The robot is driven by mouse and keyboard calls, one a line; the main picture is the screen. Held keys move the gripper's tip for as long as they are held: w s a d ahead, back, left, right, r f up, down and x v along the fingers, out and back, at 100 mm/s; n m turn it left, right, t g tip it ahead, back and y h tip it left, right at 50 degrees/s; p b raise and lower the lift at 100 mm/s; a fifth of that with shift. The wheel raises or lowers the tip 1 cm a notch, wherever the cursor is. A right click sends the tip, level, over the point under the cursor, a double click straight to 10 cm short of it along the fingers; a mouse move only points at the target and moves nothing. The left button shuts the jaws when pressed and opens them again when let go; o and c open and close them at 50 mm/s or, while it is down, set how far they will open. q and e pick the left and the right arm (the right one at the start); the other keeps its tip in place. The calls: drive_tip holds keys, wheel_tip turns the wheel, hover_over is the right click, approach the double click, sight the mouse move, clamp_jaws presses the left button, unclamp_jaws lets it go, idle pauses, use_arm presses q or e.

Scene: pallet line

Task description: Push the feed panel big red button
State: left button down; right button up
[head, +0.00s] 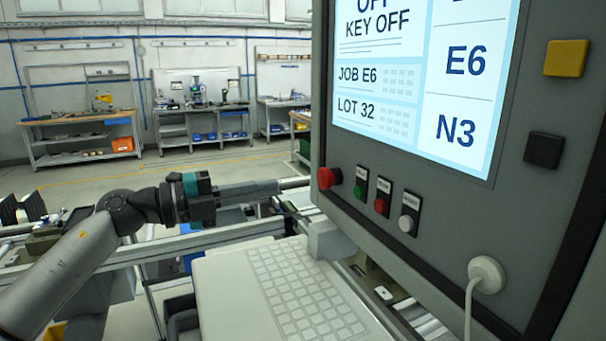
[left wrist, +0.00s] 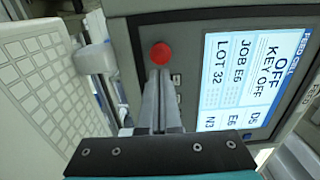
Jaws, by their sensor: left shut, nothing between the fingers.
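The feed panel (head: 349,151) is a grey box with a lit screen at the right of the head view. Its big red button (head: 329,177) sticks out at the left end of the row below the screen; it also shows in the left wrist view (left wrist: 161,53). My left gripper (head: 303,183) is shut and empty, its fingers pointing at the red button from the left. In the left wrist view the fingertips (left wrist: 160,76) lie right at the button's near edge; a small gap seems to remain in the head view. My right gripper is not in view.
Small green (head: 361,183), red (head: 380,205) and white (head: 406,223) controls sit beside the big button. A white keyboard (head: 300,290) lies below my left gripper. A yellow square (head: 566,58) and a black square (head: 544,150) are at the panel's right. Workbenches stand far behind.

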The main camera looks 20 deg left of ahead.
sight(320, 177)
use_arm(q)
drive_tip(key=p+x, duration=0.1)
drive_tip(key=x, duration=0.5)
drive_tip(key=shift+r+p, duration=0.15)
drive_tip(key=shift+p, duration=0.15)
drive_tip(key=shift+x, duration=0.75)
drive_tip(key=shift+d, duration=0.1)
drive_tip(key=shift+w+d+p, duration=0.35)
drive_tip(key=shift+p, duration=0.45)
drive_tip(key=shift+d+r, duration=0.1)
